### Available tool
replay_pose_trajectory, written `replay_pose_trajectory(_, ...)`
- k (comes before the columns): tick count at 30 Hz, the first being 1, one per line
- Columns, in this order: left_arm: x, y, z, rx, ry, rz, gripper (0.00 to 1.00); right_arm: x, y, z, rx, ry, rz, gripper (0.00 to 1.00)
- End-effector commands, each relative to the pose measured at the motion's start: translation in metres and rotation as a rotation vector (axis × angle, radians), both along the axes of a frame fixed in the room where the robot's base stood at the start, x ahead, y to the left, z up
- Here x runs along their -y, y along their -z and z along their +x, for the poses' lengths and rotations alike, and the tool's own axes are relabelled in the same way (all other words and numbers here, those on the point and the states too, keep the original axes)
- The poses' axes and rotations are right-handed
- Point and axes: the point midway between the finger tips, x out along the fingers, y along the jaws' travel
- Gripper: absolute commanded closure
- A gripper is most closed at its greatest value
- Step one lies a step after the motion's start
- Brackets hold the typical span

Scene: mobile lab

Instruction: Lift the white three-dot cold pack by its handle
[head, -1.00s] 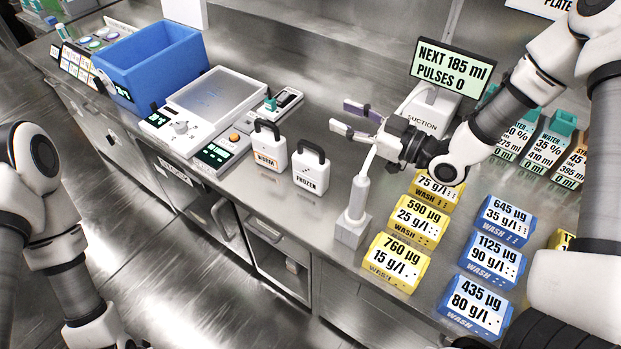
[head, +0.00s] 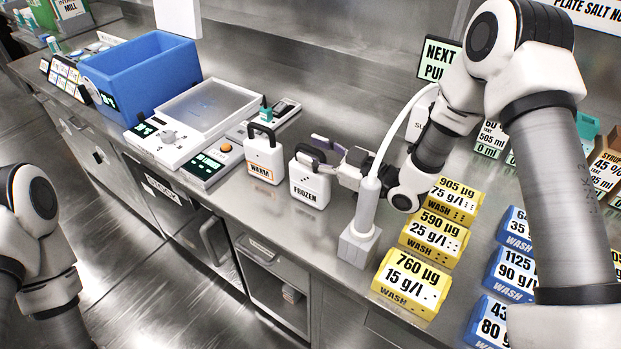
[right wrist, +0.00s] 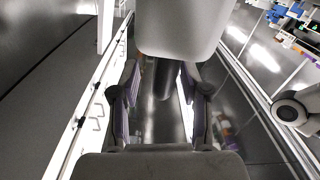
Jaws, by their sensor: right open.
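Two white packs with dark handles stand side by side on the steel bench in the head view. The left one (head: 264,160) reads WARM and the right one (head: 309,186) reads FROZEN. The dots on them are too small to count. My right gripper (head: 309,149) is open at the top of the FROZEN pack, its fingers near the dark handle. I cannot tell whether the handle is between them. In the right wrist view the fingers (right wrist: 160,100) are spread apart. My left arm is at the left edge; its gripper is out of view.
A white suction post (head: 362,225) stands just right of the FROZEN pack, close to my right arm. Yellow wash blocks (head: 410,280) and blue ones (head: 510,275) stand further right. A scale (head: 205,110) and blue bin (head: 150,70) are on the left.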

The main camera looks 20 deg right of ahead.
Motion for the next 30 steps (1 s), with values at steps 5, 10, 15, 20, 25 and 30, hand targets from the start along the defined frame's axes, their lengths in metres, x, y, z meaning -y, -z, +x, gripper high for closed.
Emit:
replay_pose_trajectory(5,0.000,0.000,0.000,0.000,0.000,0.000,0.60,-0.004,0.001,0.005,-0.001,0.001,0.002,0.54)
replay_pose_trajectory(10,0.000,0.000,0.000,0.000,0.000,0.000,0.60,-0.004,0.001,0.005,-0.001,0.001,0.002,0.83)
replay_pose_trajectory(15,0.000,0.000,0.000,0.000,0.000,0.000,0.60,-0.004,0.001,0.005,-0.001,0.001,0.002,1.00)
replay_pose_trajectory(20,0.000,0.000,0.000,0.000,0.000,0.000,0.60,-0.004,0.000,0.005,0.000,0.001,0.002,1.00)
replay_pose_trajectory(25,0.000,0.000,0.000,0.000,0.000,0.000,0.60,-0.004,-0.004,0.005,0.002,0.001,0.001,1.00)
replay_pose_trajectory(30,0.000,0.001,0.000,0.000,0.000,0.000,0.60,-0.004,-0.026,0.005,0.005,0.001,0.002,1.00)
